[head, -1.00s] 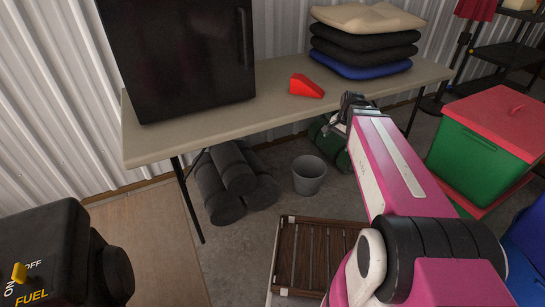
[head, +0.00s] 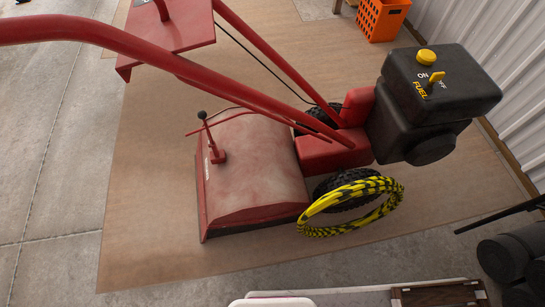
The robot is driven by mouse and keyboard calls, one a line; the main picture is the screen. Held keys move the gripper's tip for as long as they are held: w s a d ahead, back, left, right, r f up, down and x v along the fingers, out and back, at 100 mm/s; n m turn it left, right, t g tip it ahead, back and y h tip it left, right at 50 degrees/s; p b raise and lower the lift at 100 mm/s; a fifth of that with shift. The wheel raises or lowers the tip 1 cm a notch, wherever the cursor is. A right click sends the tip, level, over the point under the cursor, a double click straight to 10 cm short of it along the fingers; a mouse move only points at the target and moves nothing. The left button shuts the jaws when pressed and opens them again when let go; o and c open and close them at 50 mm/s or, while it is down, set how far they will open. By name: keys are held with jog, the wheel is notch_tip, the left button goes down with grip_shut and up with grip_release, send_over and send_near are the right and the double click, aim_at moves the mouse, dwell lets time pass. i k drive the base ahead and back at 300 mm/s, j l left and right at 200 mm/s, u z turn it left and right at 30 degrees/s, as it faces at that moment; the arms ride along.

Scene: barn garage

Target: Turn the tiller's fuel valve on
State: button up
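The red tiller (head: 250,165) stands on a tan mat in the head view. Its black engine (head: 440,100) is at the upper right. On the engine's top is the fuel valve, a small yellow lever (head: 436,77), beside ON and OFF marks and a yellow FUEL label (head: 420,91). The lever partly covers the marks, and I cannot tell which one it points to. A round yellow cap (head: 427,57) sits just behind it. My gripper is out of view; only a bit of pink and white, probably my arm, shows at the bottom edge.
Red handlebars (head: 150,52) reach to the upper left. A yellow-and-black hoop (head: 392,203) leans at the wheel. An orange crate (head: 381,20) stands at the back. A corrugated wall (head: 520,80) rises beyond the engine. Bare mat (head: 150,230) and concrete floor lie at left.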

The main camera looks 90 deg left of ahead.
aim_at(436, 77)
jog(key=u, duration=0.5)
jog(key=l+u, duration=0.15)
jog(key=u, duration=0.35)
jog(key=i+l+u, duration=0.1)
jog(key=u, duration=0.4)
jog(key=l+u, duration=0.1)
jog(key=u, duration=0.4)
